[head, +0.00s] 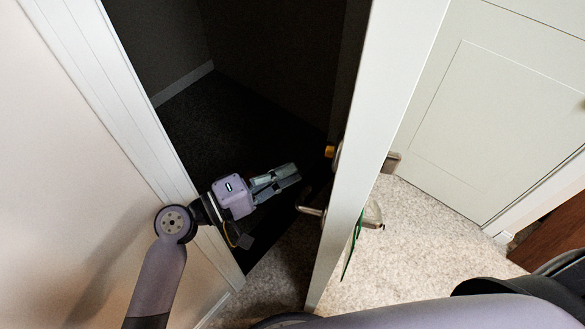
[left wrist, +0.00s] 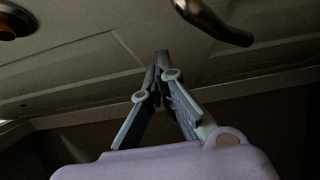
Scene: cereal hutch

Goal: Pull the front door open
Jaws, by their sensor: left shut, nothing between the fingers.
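The front door (head: 372,130) stands partly open, with its white edge toward the head camera. One lever handle (head: 310,211) is on its left face and another (head: 374,222) on its right face. My left gripper (head: 297,173) is shut and empty. It reaches through the doorway, left of the door's edge and above the left-face lever, and looks apart from it. In the left wrist view, the shut fingertips (left wrist: 162,55) show against the dim panelled door face (left wrist: 85,70), with a lever (left wrist: 212,22) above them. My right gripper is out of view.
The white door frame (head: 135,100) and wall (head: 60,150) lie close to my left arm. Dark open space lies beyond the doorway. A yellowish lock part (head: 330,151) sits above the lever. A green strip (head: 351,248) hangs by the door. Speckled floor (head: 430,240) is clear at right.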

